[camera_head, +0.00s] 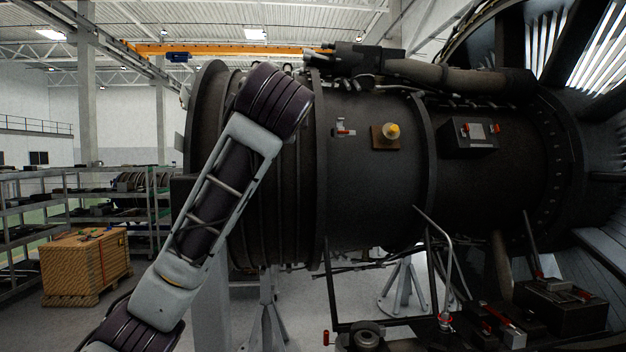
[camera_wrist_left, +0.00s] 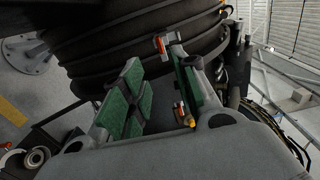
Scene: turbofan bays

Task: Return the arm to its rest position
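My left arm (camera_head: 215,205) comes in from the lower left of the head view and reaches up across the front of the engine. Its gripper is out of the head view. In the left wrist view my left gripper (camera_wrist_left: 156,60) shows two fingers with green pads. They stand apart with nothing held between them. The dark ribbed engine casing (camera_wrist_left: 130,35) lies beyond the fingers; I cannot tell how far. A small red-ended fitting (camera_wrist_left: 163,43) shows close to the right fingertip. My right arm and gripper are in neither view.
The large dark turbofan (camera_head: 375,170) fills the middle and right. Its casing carries a yellow-capped fitting (camera_head: 391,132), a red-ended latch (camera_head: 344,130) and a box (camera_head: 470,137). A wooden crate (camera_head: 85,268) and shelves (camera_head: 70,205) stand at left. Support stands (camera_head: 403,285) and parts (camera_head: 545,305) lie below.

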